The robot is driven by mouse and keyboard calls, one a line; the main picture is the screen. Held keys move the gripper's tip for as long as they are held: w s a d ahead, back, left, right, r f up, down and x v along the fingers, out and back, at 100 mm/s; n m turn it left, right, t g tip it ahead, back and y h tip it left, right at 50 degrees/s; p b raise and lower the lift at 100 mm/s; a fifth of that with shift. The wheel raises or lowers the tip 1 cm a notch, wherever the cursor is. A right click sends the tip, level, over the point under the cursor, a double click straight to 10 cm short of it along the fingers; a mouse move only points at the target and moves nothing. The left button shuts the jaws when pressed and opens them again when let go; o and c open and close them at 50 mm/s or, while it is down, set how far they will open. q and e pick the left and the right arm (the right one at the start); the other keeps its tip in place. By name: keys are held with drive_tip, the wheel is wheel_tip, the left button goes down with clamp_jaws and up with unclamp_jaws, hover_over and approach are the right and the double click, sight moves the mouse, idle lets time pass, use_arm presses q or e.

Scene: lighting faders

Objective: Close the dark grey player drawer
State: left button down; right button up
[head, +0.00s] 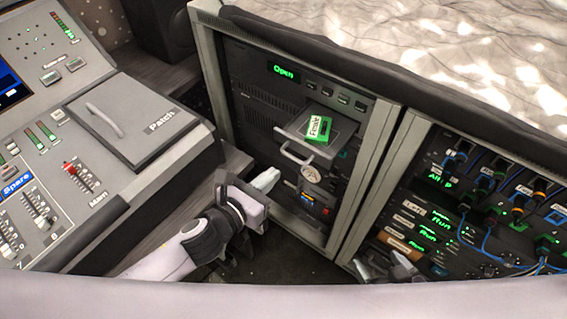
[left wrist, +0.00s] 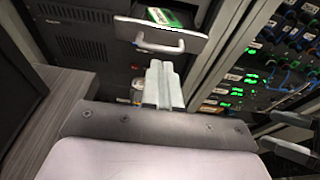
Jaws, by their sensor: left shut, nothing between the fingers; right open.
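The dark grey player drawer (head: 343,134) stands pulled out of the player in the rack, with a light curved handle on its front. It also shows in the left wrist view (left wrist: 130,27), where the handle (left wrist: 160,46) is just beyond my fingers. A green labelled cassette (head: 319,129) lies in the drawer. My left gripper (head: 267,179) is shut and empty, below and to the left of the drawer in the head view, apart from it as far as I can tell. My right gripper (head: 390,264) is open at the lower right, in front of the rack, partly cut off by a pale edge.
The player's display (head: 284,72) reads "Open". A patch panel with blue cables (head: 466,220) stands on the right. The console with faders (head: 60,170) and a "Patch" lid (head: 135,118) is on the left. A draped cover lies over the rack top.

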sight(291, 158)
use_arm(q)
drive_tip(key=shift+x, duration=2.85)
use_arm(e)
drive_tip(key=shift+f, duration=0.15)
